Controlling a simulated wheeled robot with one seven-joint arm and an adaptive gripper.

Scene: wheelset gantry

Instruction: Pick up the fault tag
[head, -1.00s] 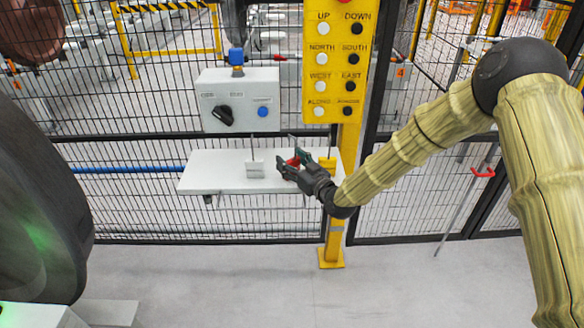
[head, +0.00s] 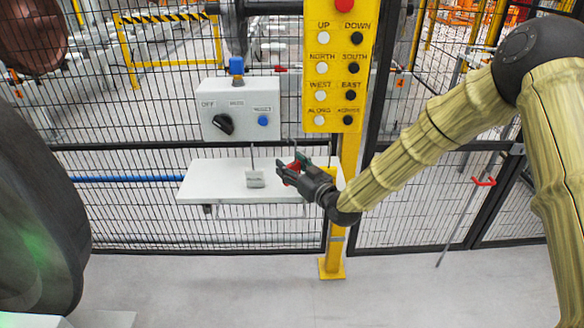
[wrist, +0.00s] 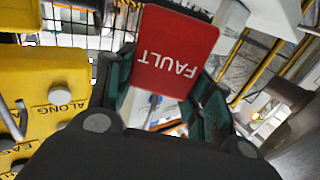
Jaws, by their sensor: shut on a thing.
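The fault tag (wrist: 175,50) is a red plate with white "FAULT" lettering, upside down in the wrist view. It sits between the two green-padded fingers of my gripper (wrist: 165,88), which are shut on it. In the head view my gripper (head: 285,173) is over the right part of the white shelf (head: 215,178), and the red tag (head: 292,168) shows at its fingers. I cannot tell from these views whether the tag touches the shelf or a hook.
A small grey holder (head: 255,179) stands on the shelf, left of my gripper. A grey switch box (head: 240,108) is above. The yellow button panel (head: 338,65) and its post (head: 333,245) are close on the right. Wire fence stands behind; the floor in front is clear.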

